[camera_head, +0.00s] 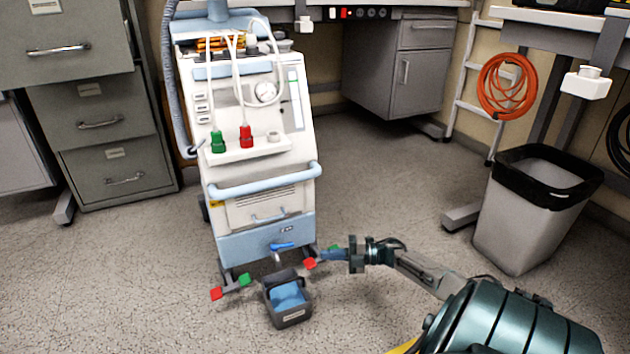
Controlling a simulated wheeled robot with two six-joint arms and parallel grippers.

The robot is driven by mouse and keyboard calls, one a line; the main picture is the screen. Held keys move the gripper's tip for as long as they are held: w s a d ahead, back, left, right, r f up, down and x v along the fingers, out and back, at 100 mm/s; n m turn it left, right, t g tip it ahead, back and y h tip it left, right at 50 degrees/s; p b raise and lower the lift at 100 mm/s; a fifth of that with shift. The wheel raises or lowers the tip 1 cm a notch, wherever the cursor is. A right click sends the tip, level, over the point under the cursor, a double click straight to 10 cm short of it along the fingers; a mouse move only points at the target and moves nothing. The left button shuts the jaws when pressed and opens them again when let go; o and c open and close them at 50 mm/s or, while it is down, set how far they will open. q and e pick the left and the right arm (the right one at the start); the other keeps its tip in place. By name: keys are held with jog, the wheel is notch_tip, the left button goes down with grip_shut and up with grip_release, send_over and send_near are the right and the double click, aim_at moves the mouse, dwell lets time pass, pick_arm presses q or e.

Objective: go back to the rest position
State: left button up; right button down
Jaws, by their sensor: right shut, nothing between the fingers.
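My right arm comes in from the lower right. My right gripper (326,256) is shut and empty, near the lower right corner of the white and light-blue medical machine (255,190). It is beside a red foot pedal (310,263); I cannot tell if they touch. A blue lever (283,246) sits low on the machine's front, to the left of the gripper. Below it, a small dark container (291,318) with blue inside stands on the floor. My left gripper is not in view.
A grey bin with a black liner (520,225) stands at the right. Grey drawer cabinets (105,125) are at the left and a desk cabinet (410,70) is behind. An orange coil (505,87) hangs by the ladder. Floor at the lower left is clear.

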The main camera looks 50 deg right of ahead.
jog(key=shift+s+d, duration=0.35)
jog(key=shift+s, duration=0.05)
dwell(0.4)
